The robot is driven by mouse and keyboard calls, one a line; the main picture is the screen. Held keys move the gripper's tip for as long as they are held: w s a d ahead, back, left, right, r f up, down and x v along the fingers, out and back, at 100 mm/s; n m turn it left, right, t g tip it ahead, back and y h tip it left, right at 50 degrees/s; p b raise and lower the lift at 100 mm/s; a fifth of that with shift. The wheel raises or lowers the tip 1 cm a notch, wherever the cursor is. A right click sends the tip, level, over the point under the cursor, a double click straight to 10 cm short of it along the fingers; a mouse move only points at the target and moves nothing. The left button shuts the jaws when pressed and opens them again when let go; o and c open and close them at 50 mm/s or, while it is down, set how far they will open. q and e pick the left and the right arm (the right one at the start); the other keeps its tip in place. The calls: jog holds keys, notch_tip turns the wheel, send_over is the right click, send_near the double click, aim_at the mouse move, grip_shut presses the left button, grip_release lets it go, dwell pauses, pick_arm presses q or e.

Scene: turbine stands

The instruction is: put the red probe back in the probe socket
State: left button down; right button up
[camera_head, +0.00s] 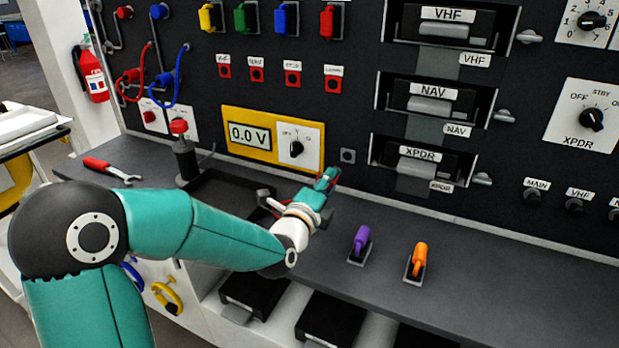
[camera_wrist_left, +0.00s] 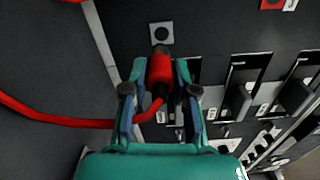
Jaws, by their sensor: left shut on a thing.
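My left gripper (camera_head: 326,181) is shut on the red probe (camera_wrist_left: 160,72), with a finger on each side of its red body in the left wrist view. The probe's dark tip points at the probe socket (camera_wrist_left: 161,33), a light square plate with a dark round hole. The socket (camera_head: 348,156) is in full view on the panel in the head view, right of the yellow meter, with the gripper just below and left of it. The tip looks close to the socket's lower edge; I cannot tell whether they touch. My right gripper is not in view.
The probe's red cable (camera_wrist_left: 50,118) runs off to the left. The yellow meter (camera_head: 230,150) reads 0.0 V. A red wrench (camera_head: 105,168) lies at the left.

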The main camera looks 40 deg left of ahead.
aim_at(336, 168)
pick_arm(q)
jog(key=shift+w+a+r, duration=0.1)
jog(key=shift+w+r, duration=0.05)
jog(key=shift+w, duration=0.35)
jog(key=shift+p+x, duration=0.5)
jog(key=shift+x, duration=1.35)
jog(key=shift+b, duration=0.3)
jog(key=shift+w+a+b, duration=0.15)
jog(key=shift+w+b, duration=0.4)
jog(key=shift+w, duration=0.1)
jog(key=shift+w, duration=0.15)
jog(key=shift+w, duration=0.1)
jog(key=shift+w+a+r, duration=0.1)
jog(key=shift+r, duration=0.05)
